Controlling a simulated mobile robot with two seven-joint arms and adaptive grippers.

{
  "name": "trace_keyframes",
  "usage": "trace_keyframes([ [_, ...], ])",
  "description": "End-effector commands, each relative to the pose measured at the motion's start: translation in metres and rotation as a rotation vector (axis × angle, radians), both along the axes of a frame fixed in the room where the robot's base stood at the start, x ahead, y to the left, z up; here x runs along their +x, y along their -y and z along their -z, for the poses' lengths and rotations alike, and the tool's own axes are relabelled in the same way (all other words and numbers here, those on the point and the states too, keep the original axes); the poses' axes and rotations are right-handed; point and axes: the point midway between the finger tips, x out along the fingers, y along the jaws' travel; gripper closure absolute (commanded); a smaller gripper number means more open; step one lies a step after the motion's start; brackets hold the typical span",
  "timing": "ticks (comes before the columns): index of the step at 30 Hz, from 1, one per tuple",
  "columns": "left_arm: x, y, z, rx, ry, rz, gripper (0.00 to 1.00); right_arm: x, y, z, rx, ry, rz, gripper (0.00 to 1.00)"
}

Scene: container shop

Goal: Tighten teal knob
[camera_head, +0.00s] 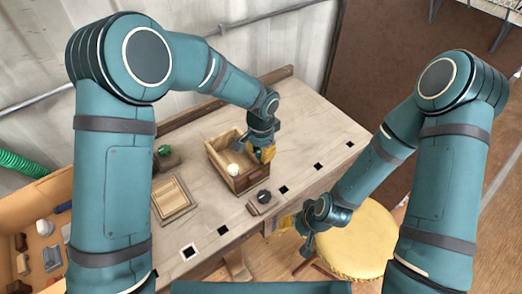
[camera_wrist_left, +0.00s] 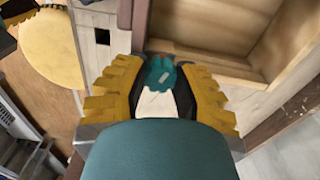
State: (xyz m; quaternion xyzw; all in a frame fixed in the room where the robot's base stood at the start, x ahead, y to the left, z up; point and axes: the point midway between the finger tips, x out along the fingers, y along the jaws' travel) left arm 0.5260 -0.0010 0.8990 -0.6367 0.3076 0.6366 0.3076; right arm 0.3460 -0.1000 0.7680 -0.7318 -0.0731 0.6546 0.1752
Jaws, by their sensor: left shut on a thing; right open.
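A teal knob (camera_wrist_left: 160,73) with a lobed rim sits between the yellow fingers of my left gripper (camera_wrist_left: 162,84) in the left wrist view, close beside the wooden box's wall. The fingers are shut on it. In the head view my left gripper (camera_head: 264,152) is at the right side of the open wooden box (camera_head: 218,161), and the knob is hidden there. I cannot tell whether the knob is seated on its thread. My right gripper (camera_head: 288,223) is open and empty, low beyond the bench's front edge.
A pale round object (camera_head: 233,170) shows at the box. A black knob (camera_head: 263,196) is near the bench's front edge. A wooden tray (camera_head: 172,197) and a green-topped dark piece (camera_head: 165,151) lie left. A yellow stool (camera_head: 360,245) stands in front.

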Motion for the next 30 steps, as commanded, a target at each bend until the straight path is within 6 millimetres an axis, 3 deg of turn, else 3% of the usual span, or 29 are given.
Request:
trace_keyframes([
  [1, 0.0, 0.0, 0.0, 0.0, -0.001, 0.0, 0.67, 0.0, 0.0, 0.0, 0.0, 0.0, 0.0, 0.53],
  [3, 0.0, 0.0, 0.0, 0.0, -0.001, 0.0, 0.42, 0.0, 0.0, 0.0, 0.0, 0.0, 0.0, 0.53],
  [4, 0.0, 0.0, 0.0, 0.0, -0.001, -0.001, 0.38, 0.0, 0.0, 0.0, 0.0, 0.0, 0.0, 0.53],
  [13, 0.0, 0.0, -0.001, 0.0, 0.0, -0.001, 0.38, 0.0, 0.0, 0.0, 0.0, 0.0, 0.0, 0.53],
  [17, 0.001, 0.0, -0.01, -0.002, 0.003, -0.002, 0.38, 0.0, 0.0, 0.0, 0.0, 0.0, 0.0, 0.53],
  [30, 0.0, 0.0, -0.092, -0.001, 0.003, -0.001, 0.38, 0.0, 0.0, 0.0, 0.0, 0.0, 0.0, 0.53],
])
